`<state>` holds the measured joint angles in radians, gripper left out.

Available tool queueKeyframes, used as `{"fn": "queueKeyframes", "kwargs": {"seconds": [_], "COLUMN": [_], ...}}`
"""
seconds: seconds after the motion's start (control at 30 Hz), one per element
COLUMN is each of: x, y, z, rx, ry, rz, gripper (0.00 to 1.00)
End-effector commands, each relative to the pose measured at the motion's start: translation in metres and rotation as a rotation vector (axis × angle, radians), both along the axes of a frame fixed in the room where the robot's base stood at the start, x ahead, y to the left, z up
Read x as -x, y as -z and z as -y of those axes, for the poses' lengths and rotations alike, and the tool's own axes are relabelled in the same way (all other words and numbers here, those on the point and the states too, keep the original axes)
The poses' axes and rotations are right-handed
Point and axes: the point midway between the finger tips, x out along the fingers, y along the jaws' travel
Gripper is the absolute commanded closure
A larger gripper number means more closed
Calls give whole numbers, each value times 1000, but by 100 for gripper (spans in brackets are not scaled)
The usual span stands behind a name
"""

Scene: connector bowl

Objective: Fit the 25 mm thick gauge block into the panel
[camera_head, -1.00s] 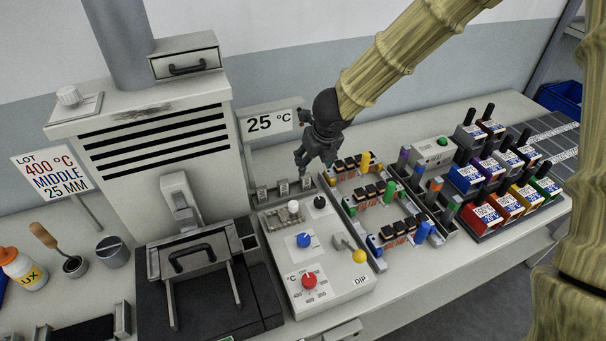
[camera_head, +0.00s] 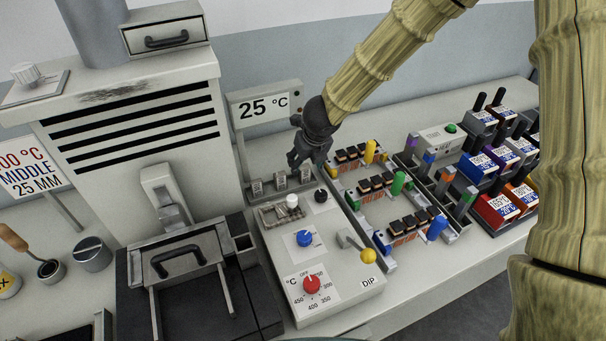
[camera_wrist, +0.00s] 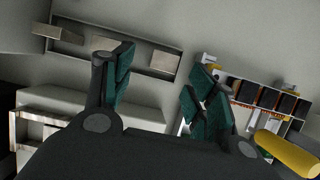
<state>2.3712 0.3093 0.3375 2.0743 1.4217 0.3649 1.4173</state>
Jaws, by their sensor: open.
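Three small grey gauge blocks stand in a rack at the back edge of the panel: a left one (camera_head: 257,187), a middle one (camera_head: 281,181) and a right one (camera_head: 305,174). Their labels are too small to read, so I cannot tell which is 25 mm. The light grey panel (camera_head: 335,288) has a recessed slot (camera_head: 278,214) near its back left. My gripper (camera_head: 308,163) is open and empty, just above and behind the right block. In the wrist view, my gripper (camera_wrist: 158,85) shows spread green pads; the rack's blocks (camera_wrist: 103,43) lie beyond them.
The panel carries a white knob (camera_head: 292,201), a blue knob (camera_head: 304,238), a red dial (camera_head: 311,285) and a yellow-tipped lever (camera_head: 367,256). A 25 °C display (camera_head: 264,106) stands behind. Connector racks (camera_head: 385,200) crowd the right. A sign (camera_head: 30,170) reads middle, 25 mm.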

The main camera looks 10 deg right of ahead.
Motion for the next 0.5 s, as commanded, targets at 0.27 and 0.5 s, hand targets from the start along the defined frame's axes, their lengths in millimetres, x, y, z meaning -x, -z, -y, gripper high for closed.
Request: {"fn": "queueKeyframes", "kwargs": {"seconds": [0.27, 0.5], "x": [-5, -17], "y": [12, 35], "z": [-2, 1], "rx": [1, 1], "ry": [-3, -5], "rz": [-1, -2], "gripper": [43, 43]}}
